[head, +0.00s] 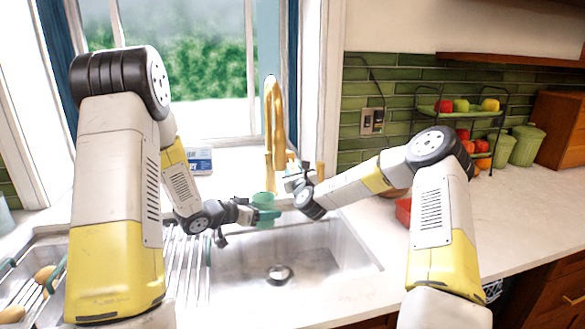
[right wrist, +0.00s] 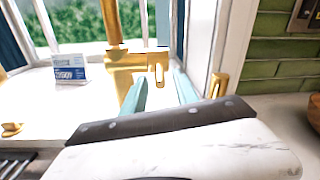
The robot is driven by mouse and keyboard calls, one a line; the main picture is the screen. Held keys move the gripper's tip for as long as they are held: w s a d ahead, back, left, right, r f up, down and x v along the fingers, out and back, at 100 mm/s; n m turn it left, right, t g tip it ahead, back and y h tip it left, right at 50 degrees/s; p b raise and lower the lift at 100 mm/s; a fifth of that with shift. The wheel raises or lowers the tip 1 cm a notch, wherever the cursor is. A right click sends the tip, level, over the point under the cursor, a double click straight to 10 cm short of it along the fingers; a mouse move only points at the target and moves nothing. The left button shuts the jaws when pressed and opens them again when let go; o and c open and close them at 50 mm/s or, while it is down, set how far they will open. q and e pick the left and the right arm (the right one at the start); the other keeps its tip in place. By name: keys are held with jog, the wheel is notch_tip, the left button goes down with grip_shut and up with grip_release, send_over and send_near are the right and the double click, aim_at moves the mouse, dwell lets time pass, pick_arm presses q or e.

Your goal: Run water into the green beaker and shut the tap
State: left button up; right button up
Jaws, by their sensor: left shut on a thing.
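The green beaker (head: 263,200) is a small translucent cup held upright over the sink, in front of the tap, in the head view. My left gripper (head: 266,215) is shut on it. The gold tap (head: 275,125) rises behind the sink by the window. No water stream can be made out. In the right wrist view, the gold tap lever (right wrist: 158,73) hangs between and just beyond the fingertips of my right gripper (right wrist: 160,82). Those fingers are apart; I cannot tell whether they touch the lever. My right gripper also shows beside the tap in the head view (head: 295,172).
The steel sink (head: 330,255) lies under both grippers, with its drain bare. A drying rack (head: 185,262) stands left of it. A blue-and-white box (right wrist: 70,70) sits on the sill. A fruit stand (head: 460,112) and green canisters (head: 525,145) stand at the right; the right counter is mostly clear.

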aim_at(290, 159)
jog(key=shift+w+a, duration=0.2)
jog(key=shift+w, duration=1)
grip_shut()
dwell(0.6)
